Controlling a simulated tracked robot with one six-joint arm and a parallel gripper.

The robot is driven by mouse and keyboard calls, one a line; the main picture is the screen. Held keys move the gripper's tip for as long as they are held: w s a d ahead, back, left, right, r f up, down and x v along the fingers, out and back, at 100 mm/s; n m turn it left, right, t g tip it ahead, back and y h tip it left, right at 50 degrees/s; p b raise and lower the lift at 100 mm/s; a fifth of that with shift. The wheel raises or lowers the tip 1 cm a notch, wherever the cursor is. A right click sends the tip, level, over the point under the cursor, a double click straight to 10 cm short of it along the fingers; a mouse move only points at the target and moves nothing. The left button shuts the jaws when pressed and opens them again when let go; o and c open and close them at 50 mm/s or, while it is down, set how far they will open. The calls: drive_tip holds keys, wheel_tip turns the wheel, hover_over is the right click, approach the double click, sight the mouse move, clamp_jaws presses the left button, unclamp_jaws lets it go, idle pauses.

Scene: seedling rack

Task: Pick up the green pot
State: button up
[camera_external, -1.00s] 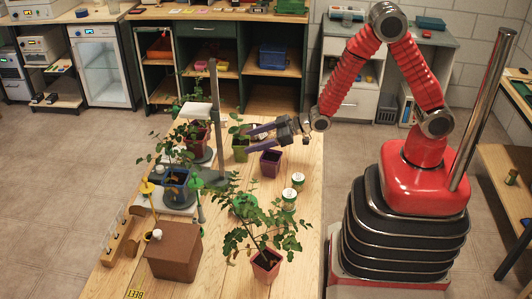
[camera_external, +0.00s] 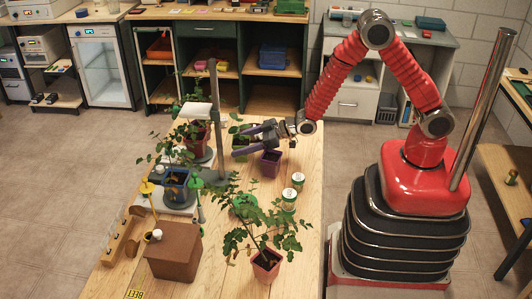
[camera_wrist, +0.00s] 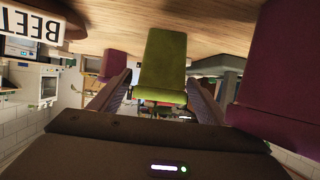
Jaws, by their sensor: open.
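The green pot (camera_external: 241,142) stands upright on the wooden table, with a small leafy plant in it. My gripper (camera_external: 235,141) is at the pot, with one purple-grey finger on its far side and one on its near side in the external view. The fingers partly hide the pot there. In the wrist view, which is upside down, the green pot (camera_wrist: 165,58) shows centred between the spread fingers, with gaps on both sides. My gripper is open and holds nothing. How deep the pot sits between the fingers is hard to tell.
A purple pot (camera_external: 270,164) stands close to the gripper's near side.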

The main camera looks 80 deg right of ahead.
sight(241, 143)
drive_tip(key=c, duration=1.2)
drive_tip(key=shift+r, duration=0.1)
drive_tip(key=shift+c, duration=0.2)
wheel_tip(241, 143, up, 10)
drive_tip(key=shift+f, duration=0.1)
idle(0.6)
